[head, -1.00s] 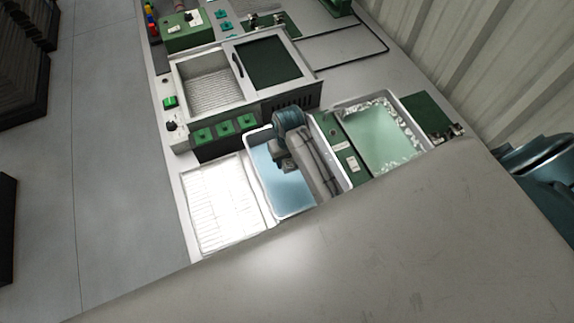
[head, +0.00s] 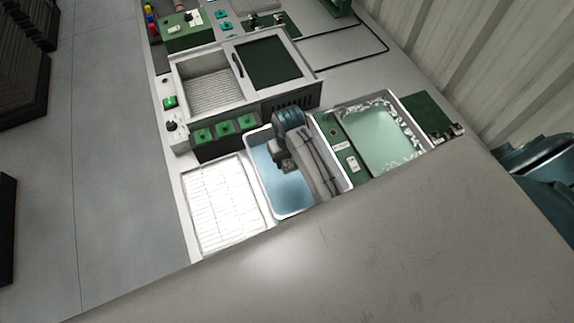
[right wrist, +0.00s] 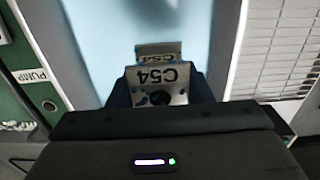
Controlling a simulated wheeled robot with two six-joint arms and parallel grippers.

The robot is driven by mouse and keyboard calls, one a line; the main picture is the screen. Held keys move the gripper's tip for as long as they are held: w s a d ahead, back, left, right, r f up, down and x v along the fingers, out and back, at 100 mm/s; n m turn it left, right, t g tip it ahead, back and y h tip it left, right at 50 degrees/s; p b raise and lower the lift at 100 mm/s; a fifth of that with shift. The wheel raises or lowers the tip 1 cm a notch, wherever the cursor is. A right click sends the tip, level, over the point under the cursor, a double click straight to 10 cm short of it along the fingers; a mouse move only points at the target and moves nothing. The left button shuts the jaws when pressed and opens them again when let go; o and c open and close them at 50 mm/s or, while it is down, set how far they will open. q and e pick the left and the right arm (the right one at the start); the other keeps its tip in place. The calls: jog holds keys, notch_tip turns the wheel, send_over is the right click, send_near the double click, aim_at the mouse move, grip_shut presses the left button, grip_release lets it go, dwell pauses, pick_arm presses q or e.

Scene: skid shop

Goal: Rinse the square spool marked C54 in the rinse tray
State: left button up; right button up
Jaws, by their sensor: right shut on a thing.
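The rinse tray (head: 290,213) is a white-rimmed basin of pale blue water at the centre of the head view; its water fills the upper middle of the right wrist view (right wrist: 105,45). My right gripper (head: 281,160) is over the tray, inside its outline. In the right wrist view its dark fingers are shut on the square spool (right wrist: 176,91), whose pale face reads C54, upside down in the picture. A second C54 marking shows just beyond it; I cannot tell whether it is another flange or a reflection. Whether the spool touches water is unclear. My left gripper is not in view.
A white wire rack (head: 225,208) lies left of the tray. A green panel (head: 343,150), marked PUMP in the right wrist view (right wrist: 35,75), stands to its right, then a greenish foamy bath (head: 380,140). A basin with a dark lid (head: 268,62) lies behind.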

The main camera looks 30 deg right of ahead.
dwell(0.4)
jog(key=shift+r, duration=2.05)
